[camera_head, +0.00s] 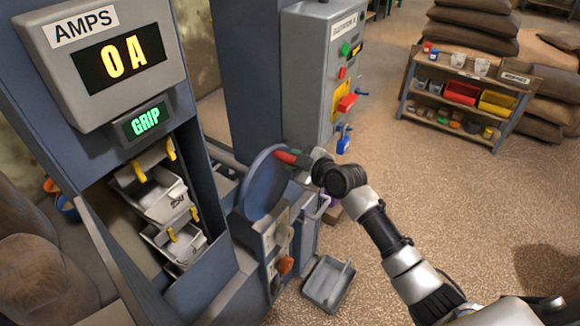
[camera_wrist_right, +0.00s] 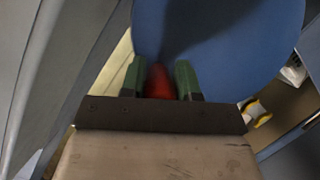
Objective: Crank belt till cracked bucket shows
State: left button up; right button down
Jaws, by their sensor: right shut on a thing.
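The crank is a blue disc (camera_head: 265,184) on the side of the elevator housing, with a red handle (camera_head: 287,157) near its upper right edge. My right gripper (camera_head: 298,161) is shut on the red handle. In the right wrist view the red handle (camera_wrist_right: 158,82) sits between the two green fingers, with the blue disc (camera_wrist_right: 215,40) behind it. Pale buckets (camera_head: 160,193) with yellow clips hang in the open window of the elevator; one carries a number. I cannot make out a crack on them. My left gripper is not in view.
The AMPS display (camera_head: 110,57) reads 0A, and a smaller screen (camera_head: 146,120) reads GRIP. A grey control cabinet (camera_head: 310,80) stands behind the disc. A grey tray (camera_head: 328,283) lies on the floor. A shelf (camera_head: 455,100) with bins stands at the right. Open floor lies between.

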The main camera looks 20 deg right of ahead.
jog(key=shift+w+d+f+m+g+y+b, duration=0.7)
jog(key=shift+f+m+b, duration=0.85)
jog(key=shift+b, duration=0.75)
jog(key=shift+w+d+f+m+g+y+b, duration=0.5)
jog(key=shift+f+m+y+b, duration=0.8)
jog(key=shift+b, duration=1.05)
jog(key=shift+w+d+f+m+g+y+b, duration=0.4)
jog(key=shift+d+f+m+g+y+b, duration=0.35)
jog(key=shift+f+m+b, duration=1.3)
jog(key=shift+d+r+b, duration=0.1)
jog(key=shift+r+b, duration=0.2)
jog(key=shift+r, duration=0.1)
jog(key=c, duration=0.8)
grip_release()
jog(key=shift+r, duration=0.1)
